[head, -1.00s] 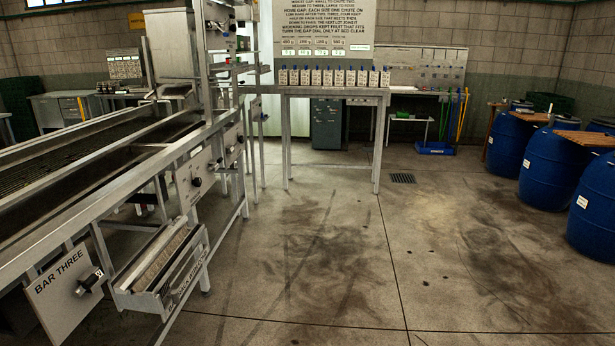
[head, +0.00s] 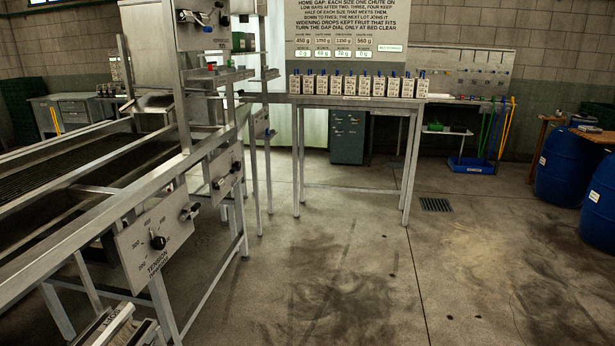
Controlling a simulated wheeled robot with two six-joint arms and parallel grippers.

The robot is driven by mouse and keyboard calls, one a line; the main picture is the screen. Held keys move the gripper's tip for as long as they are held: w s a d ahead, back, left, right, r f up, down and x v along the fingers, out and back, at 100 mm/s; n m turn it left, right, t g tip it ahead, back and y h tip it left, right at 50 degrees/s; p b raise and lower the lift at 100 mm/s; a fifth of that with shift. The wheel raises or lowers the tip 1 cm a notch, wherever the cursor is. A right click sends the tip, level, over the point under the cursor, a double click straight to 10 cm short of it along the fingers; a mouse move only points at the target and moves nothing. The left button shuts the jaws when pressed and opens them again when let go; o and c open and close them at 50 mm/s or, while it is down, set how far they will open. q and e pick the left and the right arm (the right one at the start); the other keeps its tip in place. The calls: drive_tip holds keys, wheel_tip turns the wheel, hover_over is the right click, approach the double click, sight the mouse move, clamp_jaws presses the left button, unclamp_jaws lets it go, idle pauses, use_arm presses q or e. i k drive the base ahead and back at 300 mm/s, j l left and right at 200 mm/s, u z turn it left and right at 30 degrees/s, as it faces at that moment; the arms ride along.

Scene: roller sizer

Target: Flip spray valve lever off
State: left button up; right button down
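The roller sizer's metal frame (head: 62,237) runs along the left side of the head view. A box with a dark knob (head: 186,16) sits high on the upright at the top. I cannot tell which of these, if any, is the spray valve lever, as no readable label marks it. Neither of my grippers is in view.
A metal table (head: 352,102) with a row of small cartons stands at the back under a sign board (head: 345,30). Blue barrels (head: 562,166) stand at the right. A floor drain (head: 436,204) lies in open concrete floor, which is clear in the middle and right.

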sight(209, 29)
drive_tip(key=i+l+u, duration=0.1)
drive_tip(key=i+u, duration=0.35)
drive_tip(key=i+l+u, duration=0.7)
drive_tip(key=i+u, duration=0.15)
drive_tip(key=i+l+u, duration=0.4)
drive_tip(key=l, duration=0.15)
